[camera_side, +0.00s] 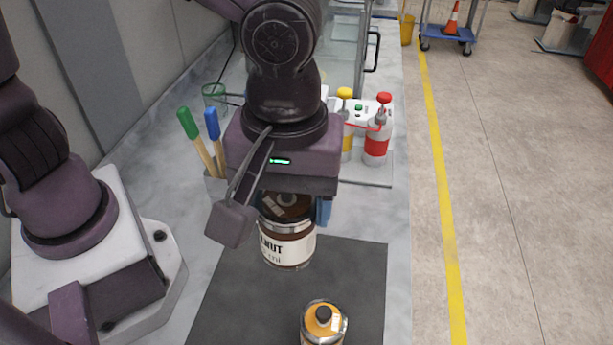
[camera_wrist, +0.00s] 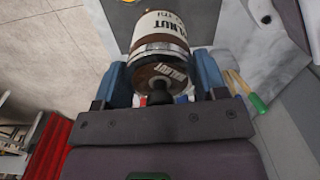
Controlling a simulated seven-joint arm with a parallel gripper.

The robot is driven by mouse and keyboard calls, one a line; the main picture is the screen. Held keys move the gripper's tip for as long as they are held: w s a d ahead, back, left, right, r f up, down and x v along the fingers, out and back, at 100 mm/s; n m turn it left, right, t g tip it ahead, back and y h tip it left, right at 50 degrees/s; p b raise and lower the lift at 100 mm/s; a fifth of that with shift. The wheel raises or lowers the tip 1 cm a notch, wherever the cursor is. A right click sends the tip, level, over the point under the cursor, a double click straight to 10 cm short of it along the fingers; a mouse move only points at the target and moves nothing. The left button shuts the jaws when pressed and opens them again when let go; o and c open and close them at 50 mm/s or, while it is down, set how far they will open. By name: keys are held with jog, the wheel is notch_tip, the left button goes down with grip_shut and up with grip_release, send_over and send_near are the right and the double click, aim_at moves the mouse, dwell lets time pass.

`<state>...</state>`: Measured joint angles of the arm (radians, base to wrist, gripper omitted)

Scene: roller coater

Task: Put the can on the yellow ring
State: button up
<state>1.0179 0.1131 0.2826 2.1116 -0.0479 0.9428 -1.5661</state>
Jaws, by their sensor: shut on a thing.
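The can (camera_side: 288,247) has a white label with dark lettering ending in "NUT" and a brown band. My gripper (camera_side: 290,212) is shut on its upper part, holding it roughly upright over the dark mat. One blue finger shows at its right in the side view. In the wrist view the can (camera_wrist: 160,45) sits between both blue fingers of my gripper (camera_wrist: 161,82), its dark-knobbed lid towards me. I cannot make out a yellow ring in either view. Whether the can touches the mat is unclear.
A second container (camera_side: 323,322) with an orange top and black knob stands on the dark mat (camera_side: 352,268), near the bottom edge. Red (camera_side: 376,143) and yellow-topped (camera_side: 346,135) bottles stand behind. Green and blue-handled tools (camera_side: 203,140) stand at the left. The mat's right side is clear.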

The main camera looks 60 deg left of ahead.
jog(key=w+a+r+m, duration=0.2)
jog(key=w+a+m, duration=0.1)
jog(key=w+m, duration=0.35)
jog(key=w+a+r+m, duration=0.3)
jog(key=w+m, duration=0.2)
jog(key=m, duration=0.2)
jog(key=w+a, duration=0.3)
jog(key=a, duration=0.4)
jog(key=w+a, duration=0.4)
jog(key=a, duration=0.4)
jog(key=shift+a+r, duration=0.25)
jog(key=shift+r, duration=0.2)
jog(key=shift+d, duration=0.1)
